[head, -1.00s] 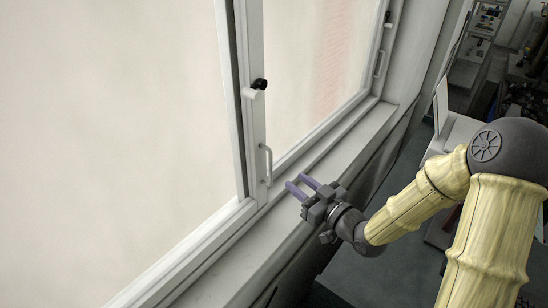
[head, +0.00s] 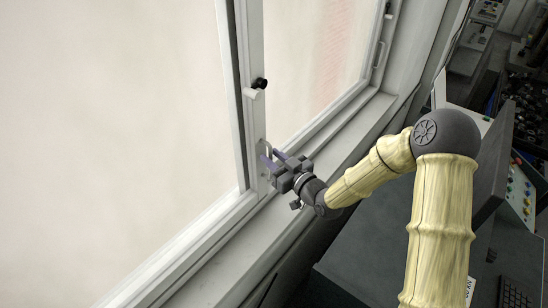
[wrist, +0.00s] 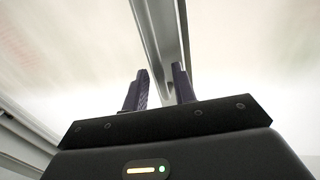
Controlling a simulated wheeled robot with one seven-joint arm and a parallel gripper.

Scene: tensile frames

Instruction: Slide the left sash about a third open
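The left sash (head: 120,130) is the large pale pane at the left of the head view, with a white upright stile (head: 249,45) at its right edge. A pale pull handle (head: 267,147) is on the upright, low down, partly hidden by my fingers. I cannot tell whether the fingers touch the handle. A latch with a black knob (head: 260,83) sits above the handle.
The right pane (head: 310,60) has its own pull handle (head: 380,54) at the far right. The pale sill (head: 335,150) runs below the window and is clear. A dark worktop (head: 370,260) and cluttered equipment are at the right.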

